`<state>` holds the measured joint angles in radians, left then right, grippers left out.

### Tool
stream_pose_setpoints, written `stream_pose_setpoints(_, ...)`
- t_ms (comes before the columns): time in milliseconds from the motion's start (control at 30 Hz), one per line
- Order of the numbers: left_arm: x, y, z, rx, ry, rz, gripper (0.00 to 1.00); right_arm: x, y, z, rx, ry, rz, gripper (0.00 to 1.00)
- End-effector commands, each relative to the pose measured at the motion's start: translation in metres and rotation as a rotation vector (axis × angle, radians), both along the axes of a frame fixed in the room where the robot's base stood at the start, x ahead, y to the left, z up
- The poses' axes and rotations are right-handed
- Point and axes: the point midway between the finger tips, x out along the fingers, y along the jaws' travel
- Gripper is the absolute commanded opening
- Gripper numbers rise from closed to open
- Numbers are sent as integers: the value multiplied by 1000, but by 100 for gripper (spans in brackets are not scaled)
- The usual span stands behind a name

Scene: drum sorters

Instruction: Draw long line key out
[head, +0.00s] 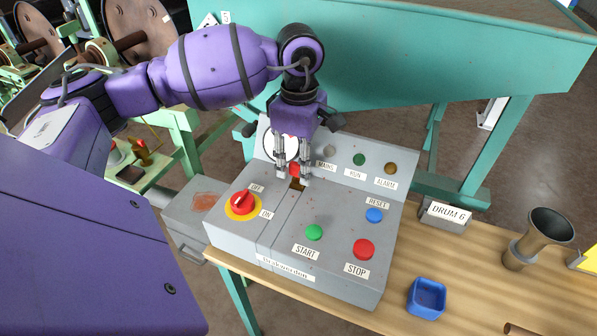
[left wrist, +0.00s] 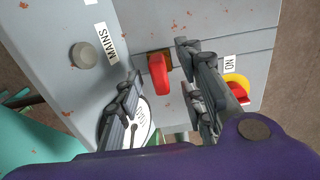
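The control console (head: 335,235) stands on a wooden bench. A red key (left wrist: 158,74) sits in a brass-coloured slot (left wrist: 153,56) in the console's top; the red key (head: 294,170) also shows in the head view, partly hidden by my fingers. I cannot read a label on it. My left gripper (head: 293,178) points down over the key. In the left wrist view my left gripper (left wrist: 158,75) is open, with one finger on each side of the key and gaps visible between. My right gripper is not in view.
A red rotary switch (head: 241,202) is left of the slot. Green START (head: 314,232), red STOP (head: 364,249) and blue RESET (head: 374,215) buttons are right of it. A blue tray (head: 427,298) and a brass cup (head: 540,238) stand on the bench to the right.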

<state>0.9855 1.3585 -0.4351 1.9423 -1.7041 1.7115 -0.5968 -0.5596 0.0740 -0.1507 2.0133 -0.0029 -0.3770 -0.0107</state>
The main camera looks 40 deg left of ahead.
Motion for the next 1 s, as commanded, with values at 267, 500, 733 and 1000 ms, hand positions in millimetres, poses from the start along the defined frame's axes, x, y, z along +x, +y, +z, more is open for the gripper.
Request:
stream_pose_setpoints(267,0,0,-15,0,-1,1,36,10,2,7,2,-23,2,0)
stream_pose_setpoints(500,0,1,-15,0,-1,1,19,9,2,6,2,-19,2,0)
stream_pose_setpoints(733,0,1,-14,0,-1,1,0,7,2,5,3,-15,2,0)
stream_pose_setpoints(1000,0,1,-14,0,-2,2,0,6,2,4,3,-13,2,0)
